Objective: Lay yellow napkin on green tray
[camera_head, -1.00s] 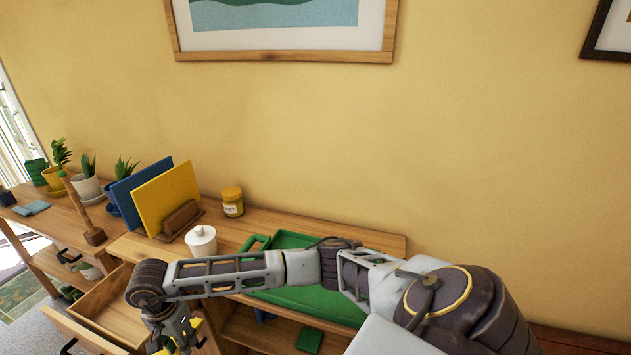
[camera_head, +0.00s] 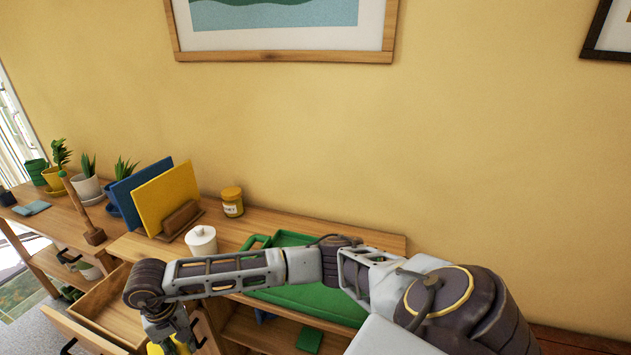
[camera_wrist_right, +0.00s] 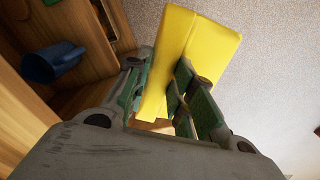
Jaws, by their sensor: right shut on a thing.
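The yellow napkin (camera_wrist_right: 196,50) looks folded and flat in the right wrist view. My right gripper (camera_wrist_right: 170,95) is shut on it, its fingers on both sides of the napkin. In the head view my right gripper (camera_head: 172,335) is low at the bottom left, in front of the open drawer, with a bit of yellow below it. The green tray (camera_head: 310,298) lies on the wooden console top, right of the gripper. My right arm crosses in front of the tray and hides part of it. My left gripper is in neither view.
A yellow jar (camera_head: 232,203) and a wooden holder (camera_head: 181,219) with blue and yellow boards are behind. An open drawer (camera_head: 108,308) juts out at left. A blue mug (camera_wrist_right: 52,63) shows in the wrist view.

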